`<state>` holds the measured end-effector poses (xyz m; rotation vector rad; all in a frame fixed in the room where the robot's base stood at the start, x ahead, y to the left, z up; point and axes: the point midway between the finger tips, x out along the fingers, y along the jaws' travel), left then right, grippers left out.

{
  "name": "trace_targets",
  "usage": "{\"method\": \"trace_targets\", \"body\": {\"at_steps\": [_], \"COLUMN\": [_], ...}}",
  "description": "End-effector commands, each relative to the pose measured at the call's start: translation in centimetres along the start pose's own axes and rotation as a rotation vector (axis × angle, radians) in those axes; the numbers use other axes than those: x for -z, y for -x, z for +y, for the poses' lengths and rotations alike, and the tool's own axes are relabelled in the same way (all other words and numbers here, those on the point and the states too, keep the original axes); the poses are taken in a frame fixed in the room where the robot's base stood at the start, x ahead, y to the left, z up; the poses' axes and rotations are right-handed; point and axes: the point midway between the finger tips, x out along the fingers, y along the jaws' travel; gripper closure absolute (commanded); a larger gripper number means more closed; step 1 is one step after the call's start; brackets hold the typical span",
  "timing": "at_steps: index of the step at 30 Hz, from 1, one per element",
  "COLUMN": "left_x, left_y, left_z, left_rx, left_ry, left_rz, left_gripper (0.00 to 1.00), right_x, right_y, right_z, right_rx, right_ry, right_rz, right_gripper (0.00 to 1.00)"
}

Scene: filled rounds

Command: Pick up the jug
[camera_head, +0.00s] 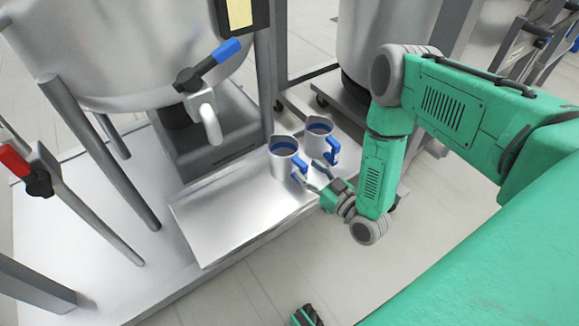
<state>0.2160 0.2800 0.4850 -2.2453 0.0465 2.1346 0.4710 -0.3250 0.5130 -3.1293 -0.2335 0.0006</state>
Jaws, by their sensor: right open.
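Two steel jugs with blue handles and blue inside stand upright on a flat metal shelf (215,222). The nearer jug (282,163) is on the left, its handle facing right. The farther jug (317,142) is just behind it to the right. My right gripper (312,176) is open, its fingers pointing left at the nearer jug's handle. The fingers are very close to the handle; I cannot tell whether they touch it. A small green and dark part of mine, possibly my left gripper (306,317), is cut off at the bottom edge.
A large steel tank (120,60) with a blue-handled valve (208,68) and a downward spout (208,122) stands left of the jugs. A red-handled valve (22,165) is at far left. Another tank (385,25) stands behind. The tiled floor (440,215) in front is clear.

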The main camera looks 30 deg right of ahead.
Motion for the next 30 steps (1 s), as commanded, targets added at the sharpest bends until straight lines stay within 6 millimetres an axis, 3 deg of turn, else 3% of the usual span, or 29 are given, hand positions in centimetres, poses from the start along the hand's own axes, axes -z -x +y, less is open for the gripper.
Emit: {"method": "trace_targets", "body": {"at_steps": [6,15,18,19,30], "left_x": [-0.1,-0.1,-0.1,-0.1,-0.1], "left_y": [-1.4,-1.4,-1.4,-1.4,-1.2], "left_z": [0.0,0.0,0.0,0.0,0.0], "left_rx": [0.0,0.0,0.0,0.0,0.0], "left_ry": [0.0,0.0,0.0,0.0,0.0], "left_rz": [0.0,0.0,0.0,0.0,0.0], "left_gripper": [0.6,0.6,0.6,0.6,0.6], "right_x": [0.0,0.1,0.1,0.1,0.5], "right_y": [-3.0,-3.5,-3.5,-3.5,-3.5], "right_z": [-0.1,-0.1,-0.1,-0.1,-0.1], "right_rx": [-0.001,0.0,0.0,0.0,0.0], "right_ry": [0.002,0.0,0.0,0.0,0.001], "right_rz": [0.001,0.0,0.0,0.0,0.0], "right_gripper": [0.59,0.59,0.94,1.0,1.0]}}
